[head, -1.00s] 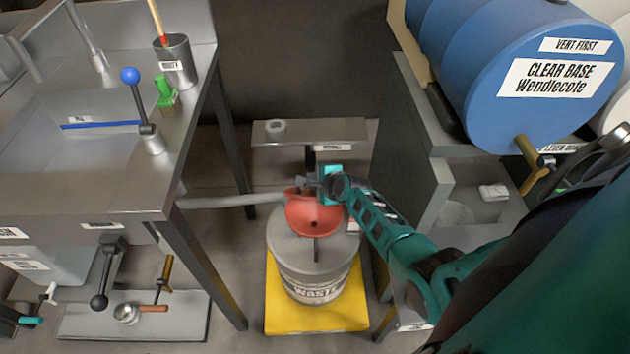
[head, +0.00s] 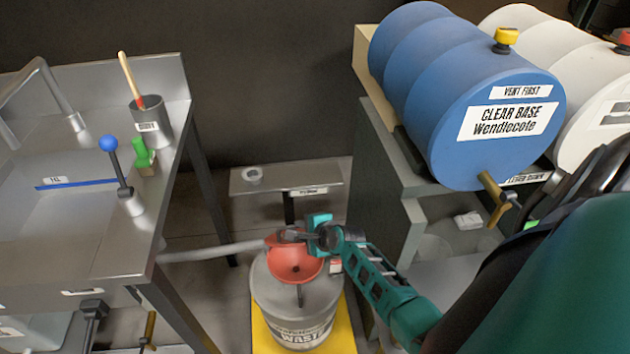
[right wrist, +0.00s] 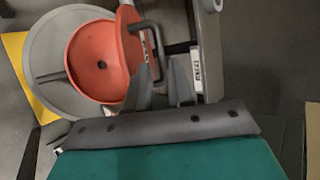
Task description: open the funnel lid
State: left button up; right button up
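The red funnel (head: 293,263) sits on top of the grey waste drum (head: 290,310); its bowl and drain hole are visible. Its lid appears raised, standing steeply at the bowl's edge. In the right wrist view the orange-red bowl (right wrist: 92,62) is uncovered, with the lid (right wrist: 128,35) on its right side. A dark bent handle (right wrist: 150,38) projects from the lid. My right gripper (right wrist: 157,68) has its fingers apart, with the handle's lower part appearing between them; contact is unclear. In the head view my right gripper (head: 300,236) is at the funnel's back edge. My left gripper is out of view.
A steel sink bench (head: 150,210) stands left, with a pale pipe (head: 215,250) running towards the drum. A blue clear-base barrel (head: 430,90) lies on the grey cabinet (head: 385,210) at right. A low shelf (head: 300,177) stands behind. The drum is on a yellow mat (head: 343,330).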

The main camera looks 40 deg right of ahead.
jog(key=v, duration=0.7)
jog(key=shift+p, duration=0.4)
